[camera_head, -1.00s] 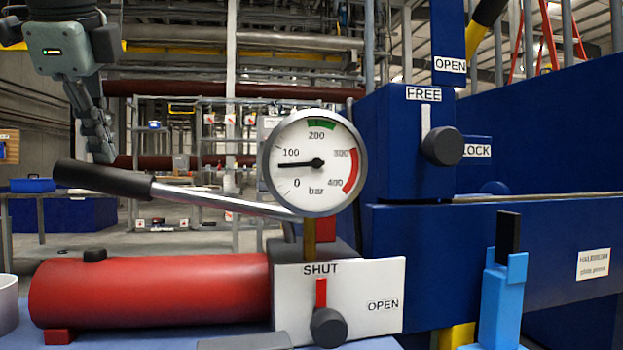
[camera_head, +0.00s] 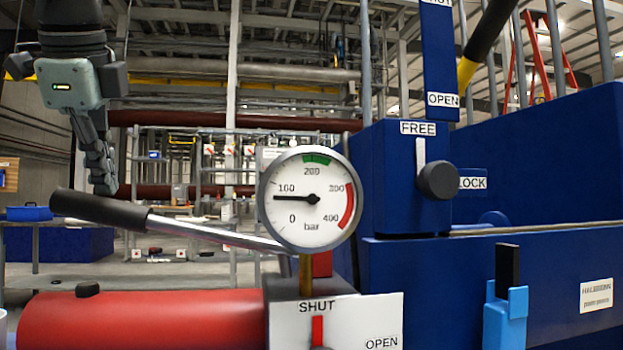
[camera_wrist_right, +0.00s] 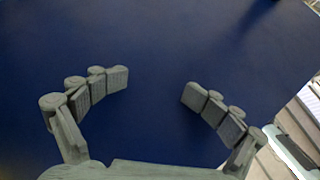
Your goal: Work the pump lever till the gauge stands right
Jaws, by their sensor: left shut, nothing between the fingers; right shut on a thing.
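The pump lever (camera_head: 103,209) has a black grip and a bright shaft, slanting slightly down to the right towards the pump block. The gauge (camera_head: 312,199) is round and white. The red pump cylinder (camera_head: 140,320) lies below. My right gripper (camera_wrist_right: 156,82) shows in its wrist view, fingers curled and apart before a dark blue surface; no distinct held thing shows.
The white valve plate (camera_head: 355,318) reads SHUT and OPEN; its knob is mostly cut off. The blue press body (camera_head: 480,260) fills the right side, with a black FREE/LOCK knob (camera_head: 437,180) near FREE. A light-blue holder (camera_head: 505,315) stands at front right.

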